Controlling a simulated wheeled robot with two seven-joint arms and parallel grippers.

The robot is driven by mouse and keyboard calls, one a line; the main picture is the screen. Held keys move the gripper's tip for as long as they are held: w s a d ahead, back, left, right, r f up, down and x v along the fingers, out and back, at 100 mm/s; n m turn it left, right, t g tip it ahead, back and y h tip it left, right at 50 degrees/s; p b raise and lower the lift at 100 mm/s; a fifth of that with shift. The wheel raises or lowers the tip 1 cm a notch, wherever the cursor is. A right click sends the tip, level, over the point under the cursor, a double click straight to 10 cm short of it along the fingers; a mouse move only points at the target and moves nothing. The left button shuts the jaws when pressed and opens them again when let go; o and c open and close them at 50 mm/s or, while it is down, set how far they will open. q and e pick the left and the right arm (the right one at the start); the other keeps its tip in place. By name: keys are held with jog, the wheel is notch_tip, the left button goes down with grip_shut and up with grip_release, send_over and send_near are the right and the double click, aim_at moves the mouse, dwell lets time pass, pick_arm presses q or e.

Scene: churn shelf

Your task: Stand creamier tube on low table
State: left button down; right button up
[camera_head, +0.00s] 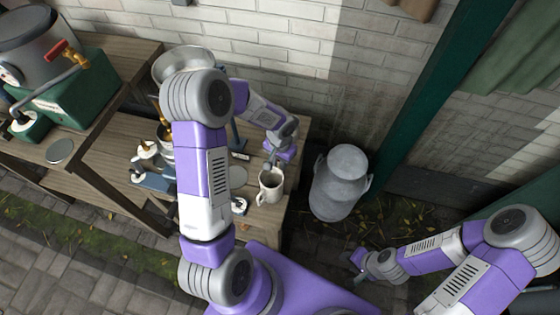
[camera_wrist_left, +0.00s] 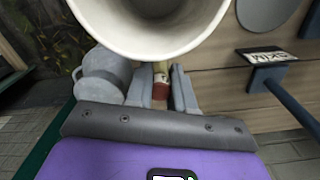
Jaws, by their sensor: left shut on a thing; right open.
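My left gripper (camera_head: 277,158) is above the wooden table, right beside a white mug (camera_head: 270,186). In the left wrist view its fingers (camera_wrist_left: 161,88) are shut on a small tan and red piece (camera_wrist_left: 160,78), which I take to be the creamier tube. Only a short part of it shows, below a large cream-white rim (camera_wrist_left: 150,52), likely the mug. In the head view I cannot make the tube out. The wooden table (camera_head: 108,160), which I take to be the low table, runs under the mug. My right gripper (camera_head: 357,262) is open and empty, low over the paving at the right.
A grey metal churn (camera_head: 342,182) stands on the ground just right of the table. A metal bowl (camera_head: 180,62) and small metal gear crowd the table's middle and back. A green machine (camera_head: 68,105) stands at the left. A dark green post (camera_head: 425,85) rises behind the churn.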

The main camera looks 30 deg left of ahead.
pick_arm(q)
jog(key=shift+f, duration=0.15)
jog(key=c, duration=1)
grip_release()
jog(key=shift+r, duration=0.25)
notch_tip(320, 180, up, 12)
jog(key=p, duration=0.4)
jog(key=shift+f, duration=0.1)
